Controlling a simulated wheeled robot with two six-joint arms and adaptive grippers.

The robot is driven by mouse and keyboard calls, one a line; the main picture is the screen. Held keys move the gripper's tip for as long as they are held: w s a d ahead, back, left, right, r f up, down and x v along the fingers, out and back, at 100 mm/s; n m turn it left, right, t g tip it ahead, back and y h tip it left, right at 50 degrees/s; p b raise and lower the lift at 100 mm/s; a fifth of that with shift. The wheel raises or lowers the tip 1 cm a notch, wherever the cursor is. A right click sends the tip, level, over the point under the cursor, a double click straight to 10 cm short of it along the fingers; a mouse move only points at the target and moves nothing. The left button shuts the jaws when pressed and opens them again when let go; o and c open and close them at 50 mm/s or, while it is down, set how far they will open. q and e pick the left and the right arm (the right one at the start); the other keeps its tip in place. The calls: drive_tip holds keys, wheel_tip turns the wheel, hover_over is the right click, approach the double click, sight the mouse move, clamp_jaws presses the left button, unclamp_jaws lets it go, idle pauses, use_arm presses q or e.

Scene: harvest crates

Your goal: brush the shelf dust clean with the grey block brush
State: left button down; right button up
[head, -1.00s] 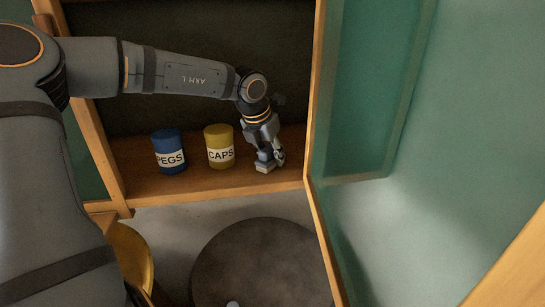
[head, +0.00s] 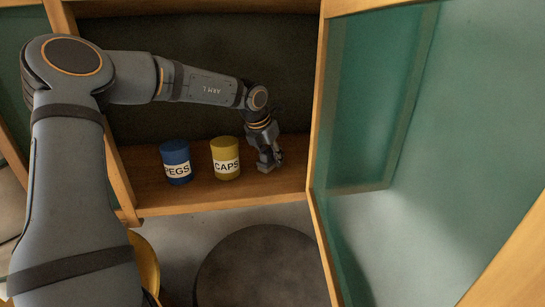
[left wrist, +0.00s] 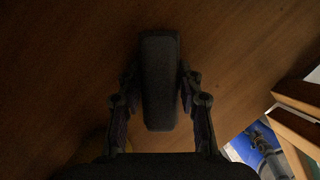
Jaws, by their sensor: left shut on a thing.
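My left gripper (head: 268,161) is over the right part of the wooden cabinet shelf (head: 145,193), right of the yellow can. In the left wrist view its two fingers (left wrist: 160,100) are shut on the grey block brush (left wrist: 159,65), a dark, rounded long block held between them over brown wood. In the head view the brush (head: 265,168) is a small grey piece low at the fingertips, mostly hidden by them. It is at or close to the shelf surface; I cannot tell if it touches. I cannot make out any dust. My right gripper is not in view.
A blue PEGS can (head: 176,155) and a yellow CAPS can (head: 225,151) stand upright left of the gripper. A green glass door (head: 375,110) stands open on the right. A dark round top (head: 262,275) and a yellow round thing (head: 147,262) are below.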

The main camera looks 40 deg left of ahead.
use_arm(q)
drive_tip(key=shift+w+a+f, duration=0.1)
drive_tip(key=shift+w+a, duration=0.4)
drive_tip(key=shift+a, duration=0.1)
drive_tip(key=shift+r+p, duration=1.8)
drive_tip(key=shift+r, duration=1.25)
drive_tip(key=shift+r+p, duration=0.95)
drive_tip(key=shift+r, duration=0.65)
drive_tip(key=shift+w+f, duration=0.1)
drive_tip(key=shift+f, duration=0.05)
